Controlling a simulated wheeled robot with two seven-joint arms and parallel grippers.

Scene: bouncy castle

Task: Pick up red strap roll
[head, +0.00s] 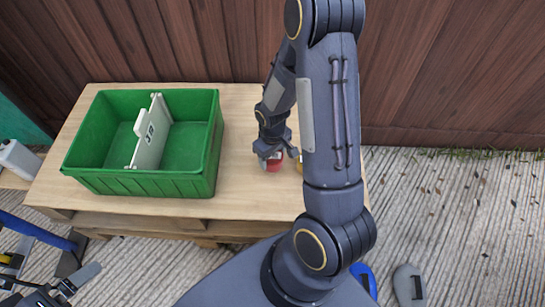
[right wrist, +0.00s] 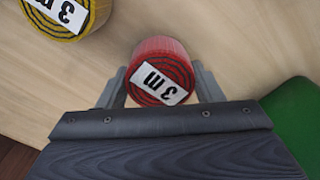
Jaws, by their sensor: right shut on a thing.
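In the head view the right gripper (head: 275,157) points down at the table, and only a small part of the red strap roll (head: 274,163) shows below the fingers. I cannot tell whether the roll still touches the table. My left gripper (head: 45,296) is partly seen at the bottom left corner, far from the roll.
A yellow strap roll (right wrist: 68,14) lies close beside the red one, mostly hidden in the head view. A green crate (head: 140,184) with a white divider marked 39 stands on the left of the wooden table (head: 237,190). A plank wall (head: 440,70) stands behind.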

